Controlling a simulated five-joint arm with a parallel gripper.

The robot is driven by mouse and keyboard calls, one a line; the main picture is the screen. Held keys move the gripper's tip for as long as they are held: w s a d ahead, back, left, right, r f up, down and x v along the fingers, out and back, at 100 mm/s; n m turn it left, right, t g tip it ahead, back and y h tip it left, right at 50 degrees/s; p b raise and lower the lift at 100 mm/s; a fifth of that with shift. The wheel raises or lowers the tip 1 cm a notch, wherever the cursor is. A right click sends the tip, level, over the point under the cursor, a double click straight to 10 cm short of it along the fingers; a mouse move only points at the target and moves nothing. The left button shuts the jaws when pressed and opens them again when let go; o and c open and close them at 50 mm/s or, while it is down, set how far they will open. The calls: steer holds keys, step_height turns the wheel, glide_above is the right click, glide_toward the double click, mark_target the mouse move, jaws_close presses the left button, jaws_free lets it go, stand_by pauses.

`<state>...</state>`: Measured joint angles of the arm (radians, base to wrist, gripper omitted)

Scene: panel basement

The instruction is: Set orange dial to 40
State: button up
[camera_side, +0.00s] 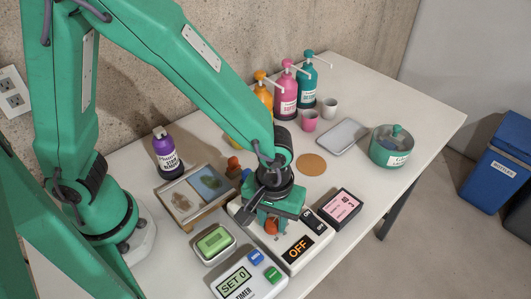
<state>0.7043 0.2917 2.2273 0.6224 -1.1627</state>
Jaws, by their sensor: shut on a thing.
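The orange dial (271,227) sits on a white panel box (283,259) near the front of the table. The box has a dark display (299,249) reading OFF in orange. My gripper (270,218) points down over the box and is shut on the orange dial. The jaws hide part of the dial, and no scale or pointer on it can be read.
A timer (240,283) reading SET 0 stands in front of the box. A green sponge in a dish (213,241) is to the left, and a pink-labelled black box (340,207) is close on the right. A wooden tray (180,224) lies behind left; pump bottles (286,95) stand at the back.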

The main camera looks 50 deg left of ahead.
steer(key=shift+m, duration=0.5)
steer(key=m, duration=0.3)
steer(key=shift+m, duration=0.3)
steer(key=m, duration=0.4)
steer(key=shift+m, duration=0.3)
steer(key=m, duration=0.8)
steer(key=shift+m, duration=0.3)
steer(key=o, duration=1)
steer(key=shift+c, duration=0.2)
